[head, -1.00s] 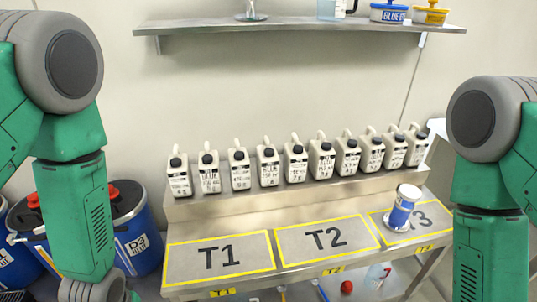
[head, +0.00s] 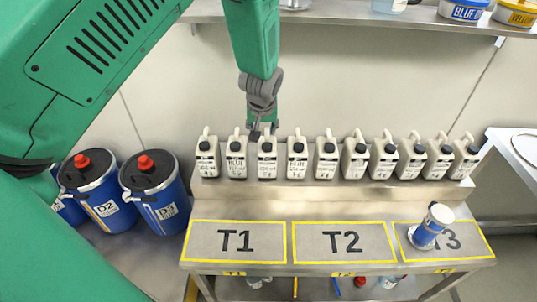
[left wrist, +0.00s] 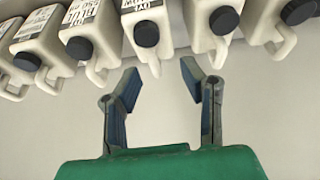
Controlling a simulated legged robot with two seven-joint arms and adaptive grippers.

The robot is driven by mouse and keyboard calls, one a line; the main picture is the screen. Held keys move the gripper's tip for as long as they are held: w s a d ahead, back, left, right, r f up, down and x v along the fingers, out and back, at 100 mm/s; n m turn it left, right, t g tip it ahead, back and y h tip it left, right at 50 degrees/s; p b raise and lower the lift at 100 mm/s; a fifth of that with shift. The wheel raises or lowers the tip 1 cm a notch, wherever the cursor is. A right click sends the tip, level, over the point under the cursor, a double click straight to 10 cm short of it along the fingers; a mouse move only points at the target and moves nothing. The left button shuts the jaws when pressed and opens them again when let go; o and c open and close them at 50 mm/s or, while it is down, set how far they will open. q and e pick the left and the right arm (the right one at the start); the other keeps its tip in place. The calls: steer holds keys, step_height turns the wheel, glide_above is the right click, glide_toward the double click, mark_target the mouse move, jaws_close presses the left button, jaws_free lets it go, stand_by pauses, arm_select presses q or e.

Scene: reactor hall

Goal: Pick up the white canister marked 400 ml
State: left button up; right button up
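A row of several white canisters with dark caps and black-and-white labels stands on the raised ledge of the bench. The third from the left (head: 267,158) is directly under my left gripper (head: 262,131). The second (head: 236,158) has a label that seems to read BLUE; the volume marks are too small to read, so I cannot tell which is 400 ml. In the left wrist view, my left gripper (left wrist: 160,76) is open and empty, its fingers pointing at a canister (left wrist: 148,28) and apart from it. My right gripper is out of view.
The bench has marked areas T1 (head: 213,250), T2 (head: 310,252) and T3 (head: 470,247). A blue-and-white container (head: 430,229) stands on T3. Blue drums (head: 100,210) stand at left. A wall shelf (head: 350,14) with tubs (head: 466,10) is above.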

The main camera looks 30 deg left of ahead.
mark_target(266, 135)
arm_select(q)
steer(key=shift+w+d+f, duration=0.1)
steer(key=shift+w+f, duration=0.2)
steer(key=shift+f, duration=0.4)
steer(key=shift+w+d+f, duration=0.3)
steer(key=shift+w+f, duration=0.1)
steer(key=shift+f, duration=0.1)
steer(key=f, duration=0.1)
steer(key=w+a+f, duration=0.1)
steer(key=w+a+f+p, duration=0.1)
steer(key=f, duration=0.1)
steer(key=shift+w, duration=0.15)
steer(key=shift+a+f, duration=0.15)
steer(key=shift+a, duration=0.05)
steer(key=shift+d, duration=0.1)
